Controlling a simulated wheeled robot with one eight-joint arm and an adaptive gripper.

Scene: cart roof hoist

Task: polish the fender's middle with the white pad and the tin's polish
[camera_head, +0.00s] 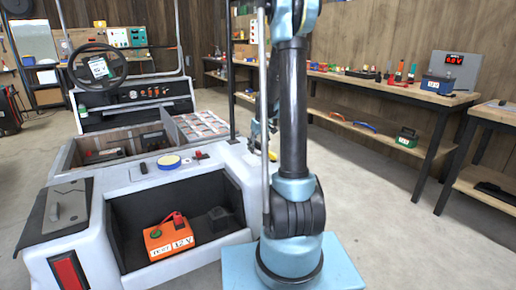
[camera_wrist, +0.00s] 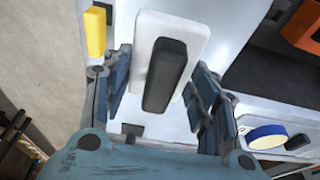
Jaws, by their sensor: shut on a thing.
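The white pad (camera_wrist: 145,55) with its dark grip (camera_wrist: 167,75) is between my gripper's fingers (camera_wrist: 160,100) in the wrist view. My gripper is shut on it. A pale body panel (camera_wrist: 232,20) of the cart lies beneath; I cannot tell whether the pad touches it. Which part is the fender's middle is unclear. The round tin (camera_head: 168,161), blue and yellow, sits on the cart's white ledge in the head view. It also shows at the right of the wrist view (camera_wrist: 267,137). In the head view my arm mostly hides my gripper and the pad.
A yellow block (camera_wrist: 95,30) shows beside the pad. An orange 12 V battery (camera_head: 168,238) sits in the cart's open front bay. A steering wheel (camera_head: 97,66) stands behind. Workbenches (camera_head: 390,87) with tools line the right wall. The floor between (camera_head: 370,190) is clear.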

